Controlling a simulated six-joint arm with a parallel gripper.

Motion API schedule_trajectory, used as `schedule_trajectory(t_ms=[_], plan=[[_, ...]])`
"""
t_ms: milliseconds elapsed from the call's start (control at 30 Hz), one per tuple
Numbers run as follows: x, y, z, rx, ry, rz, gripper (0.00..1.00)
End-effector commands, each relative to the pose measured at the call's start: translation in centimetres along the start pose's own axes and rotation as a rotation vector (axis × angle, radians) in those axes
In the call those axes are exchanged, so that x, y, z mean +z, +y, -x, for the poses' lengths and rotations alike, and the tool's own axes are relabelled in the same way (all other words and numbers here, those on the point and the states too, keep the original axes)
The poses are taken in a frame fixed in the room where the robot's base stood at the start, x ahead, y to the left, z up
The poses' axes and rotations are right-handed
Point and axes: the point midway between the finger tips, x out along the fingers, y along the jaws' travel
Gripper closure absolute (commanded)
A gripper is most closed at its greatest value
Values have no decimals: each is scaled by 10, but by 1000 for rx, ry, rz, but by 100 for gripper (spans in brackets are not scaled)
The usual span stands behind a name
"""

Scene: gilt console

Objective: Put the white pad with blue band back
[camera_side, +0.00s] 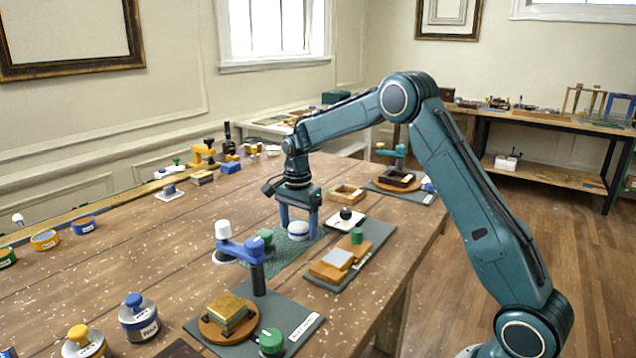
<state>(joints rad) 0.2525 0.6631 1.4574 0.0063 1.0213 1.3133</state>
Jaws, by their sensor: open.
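The white pad with a blue band (298,231) is a small round piece on the green speckled mat (278,256) in the middle of the table. My gripper (299,226) points down over it with its blue fingers apart. The pad shows between the fingertips; I cannot tell whether either finger touches it.
A blue-armed stand with a white knob (223,229) rises at the front left of the mat. A wooden block board (340,262) and a white plate with a black knob (346,218) lie to the right. Labelled jars (140,318) stand at the front left. The left-middle tabletop is mostly clear.

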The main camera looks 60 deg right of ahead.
Motion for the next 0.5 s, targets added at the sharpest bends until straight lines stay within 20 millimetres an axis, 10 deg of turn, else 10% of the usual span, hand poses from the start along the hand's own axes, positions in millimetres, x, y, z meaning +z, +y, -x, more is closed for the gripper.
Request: schedule_trajectory(t_ms=[500], plan=[[0,-1,76,-4,2,0,31]])
